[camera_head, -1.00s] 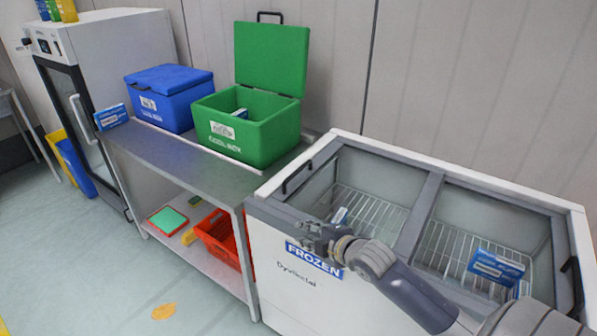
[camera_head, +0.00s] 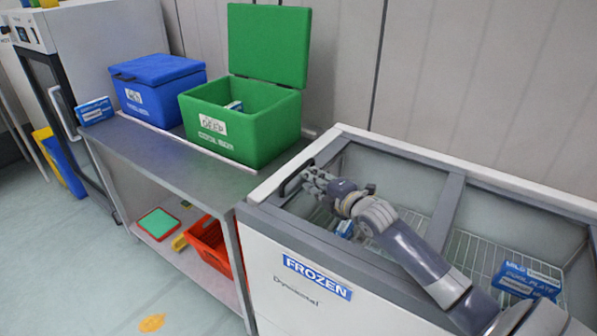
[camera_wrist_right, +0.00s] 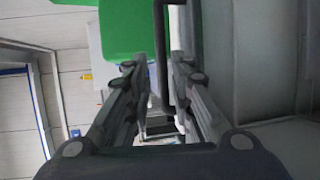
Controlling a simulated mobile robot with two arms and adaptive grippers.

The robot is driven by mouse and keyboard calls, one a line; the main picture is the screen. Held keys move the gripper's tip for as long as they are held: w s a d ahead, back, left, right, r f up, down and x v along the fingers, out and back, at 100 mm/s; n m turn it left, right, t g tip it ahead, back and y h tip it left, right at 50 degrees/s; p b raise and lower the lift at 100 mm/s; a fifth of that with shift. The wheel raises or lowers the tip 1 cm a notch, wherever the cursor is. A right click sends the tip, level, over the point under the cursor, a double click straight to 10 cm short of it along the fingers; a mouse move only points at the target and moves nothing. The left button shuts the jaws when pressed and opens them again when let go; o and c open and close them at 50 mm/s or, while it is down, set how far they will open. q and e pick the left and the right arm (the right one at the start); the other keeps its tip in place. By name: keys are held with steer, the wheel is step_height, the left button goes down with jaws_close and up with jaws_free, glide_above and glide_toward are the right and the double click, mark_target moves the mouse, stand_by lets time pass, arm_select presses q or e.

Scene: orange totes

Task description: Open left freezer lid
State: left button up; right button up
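The white chest freezer (camera_head: 275,265) has two glass lids in grey frames. Its left lid (camera_head: 385,180) appears shut, with wire racks showing through the glass. A dark bar handle (camera_head: 289,184) sits at this lid's left end and also shows in the right wrist view (camera_wrist_right: 161,45). My right gripper (camera_head: 316,180) is at the handle, its arm reaching over the lid from the lower right. In the right wrist view its fingers (camera_wrist_right: 160,75) stand apart, with the bar between them; I cannot tell if they touch it. My left gripper is out of view.
Left of the freezer, a metal table (camera_head: 165,158) holds an open green cool box (camera_head: 240,130) and a closed blue one (camera_head: 160,95). A red crate (camera_head: 208,240) is on its lower shelf.

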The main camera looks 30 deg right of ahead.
mark_target(298, 169)
steer(key=w, duration=0.2)
steer(key=w+f, duration=0.1)
steer(key=w, duration=0.4)
steer(key=shift+d+f, duration=0.1)
steer(key=shift+f, duration=0.15)
steer(key=shift+w+f, duration=0.1)
steer(key=shift+w, duration=0.35)
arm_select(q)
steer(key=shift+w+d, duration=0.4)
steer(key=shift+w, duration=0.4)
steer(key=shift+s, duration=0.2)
arm_select(e)
steer(key=shift+c, duration=0.2)
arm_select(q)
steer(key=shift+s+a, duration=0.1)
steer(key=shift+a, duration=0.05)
arm_select(e)
jaws_close()
